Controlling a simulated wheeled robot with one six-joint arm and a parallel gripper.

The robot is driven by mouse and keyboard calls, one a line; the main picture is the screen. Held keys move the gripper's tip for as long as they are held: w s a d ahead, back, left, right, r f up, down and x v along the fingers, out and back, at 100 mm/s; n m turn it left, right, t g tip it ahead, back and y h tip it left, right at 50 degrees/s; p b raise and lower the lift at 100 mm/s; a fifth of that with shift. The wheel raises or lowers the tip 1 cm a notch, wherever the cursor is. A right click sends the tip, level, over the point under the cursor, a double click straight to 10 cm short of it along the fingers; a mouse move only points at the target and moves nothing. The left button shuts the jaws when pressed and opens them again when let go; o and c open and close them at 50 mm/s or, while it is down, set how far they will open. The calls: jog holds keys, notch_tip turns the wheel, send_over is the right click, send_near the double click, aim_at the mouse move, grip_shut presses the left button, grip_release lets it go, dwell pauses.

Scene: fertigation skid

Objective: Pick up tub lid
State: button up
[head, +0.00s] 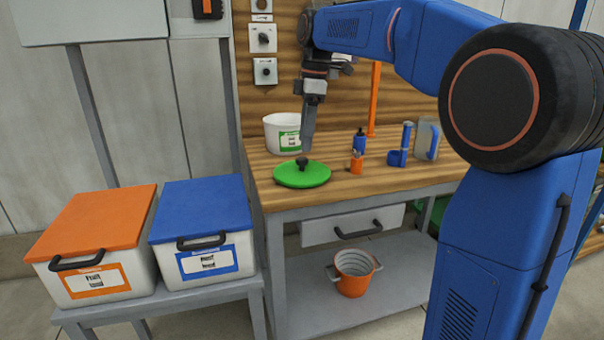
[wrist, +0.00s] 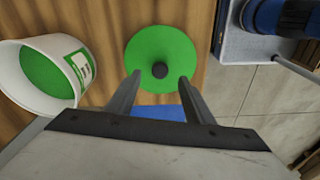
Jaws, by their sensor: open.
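The tub lid (head: 302,174) is a round green disc with a black knob (head: 302,162) at its centre. It lies flat on the wooden bench near the front left corner. In the wrist view the lid (wrist: 170,55) lies beyond my fingers, with its knob (wrist: 160,70) between and just past the fingertips. My gripper (wrist: 157,80) is open and empty, pointing down above the lid. In the head view my gripper (head: 307,150) appears just over the knob; I cannot tell the exact gap. The white tub (head: 283,136) with a green label stands behind the lid; it also shows in the wrist view (wrist: 65,98).
On the bench (head: 400,176), an orange cup (head: 356,165), a blue bottle (head: 359,142) and a blue holder (head: 396,158) stand right of the lid. An orange post (head: 374,98) rises behind. Orange-lidded (head: 95,220) and blue-lidded (head: 203,208) boxes stand left. An orange bucket (head: 352,276) sits on the lower shelf.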

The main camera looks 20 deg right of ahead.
aim_at(302, 158)
jog(key=shift+w+a+f, duration=0.1)
jog(key=shift+a+f, duration=0.1)
jog(key=shift+f, duration=1.1)
jog(key=shift+a+f, duration=0.2)
jog(key=shift+f, duration=1.05)
grip_shut()
